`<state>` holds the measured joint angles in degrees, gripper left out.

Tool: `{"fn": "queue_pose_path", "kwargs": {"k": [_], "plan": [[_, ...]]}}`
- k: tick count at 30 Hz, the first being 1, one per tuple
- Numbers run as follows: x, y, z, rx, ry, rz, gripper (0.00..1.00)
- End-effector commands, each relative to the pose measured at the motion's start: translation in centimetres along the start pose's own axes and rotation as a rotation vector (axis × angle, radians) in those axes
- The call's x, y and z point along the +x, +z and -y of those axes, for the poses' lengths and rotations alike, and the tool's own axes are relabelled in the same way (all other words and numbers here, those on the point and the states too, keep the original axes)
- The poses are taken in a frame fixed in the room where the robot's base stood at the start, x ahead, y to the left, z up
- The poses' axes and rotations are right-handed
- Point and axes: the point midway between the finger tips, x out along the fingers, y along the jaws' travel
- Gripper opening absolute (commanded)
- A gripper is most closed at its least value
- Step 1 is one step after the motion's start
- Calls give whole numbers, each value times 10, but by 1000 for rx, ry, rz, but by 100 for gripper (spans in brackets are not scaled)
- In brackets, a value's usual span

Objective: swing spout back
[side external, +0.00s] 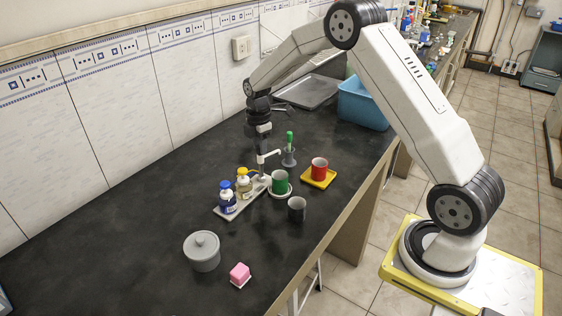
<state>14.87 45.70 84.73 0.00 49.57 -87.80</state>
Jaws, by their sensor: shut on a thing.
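A thin white spout (271,154) tops a white post at the far end of a light grey board (229,214). It points right, towards the green mug (280,182), which stands on a white round plate. My gripper (262,148) points down at the spout and is shut on it; the fingertips are small and partly hidden at this distance. On the same board stand a blue-capped bottle with dark blue contents (227,198) and a yellow-capped bottle (244,183).
A red mug (319,167) on a yellow tray and a dark grey cup (297,209) stand nearby. A grey holder (289,158) carries a green-topped tool. The bench's left side is clear.

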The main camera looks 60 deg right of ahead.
Motion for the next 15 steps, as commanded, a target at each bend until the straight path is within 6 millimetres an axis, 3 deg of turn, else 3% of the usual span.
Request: {"fn": "queue_pose_path", "kwargs": {"k": [9,15], "plan": [[-1,0,0,-235,2,0,0],[-1,0,0,-299,2,1,0]]}}
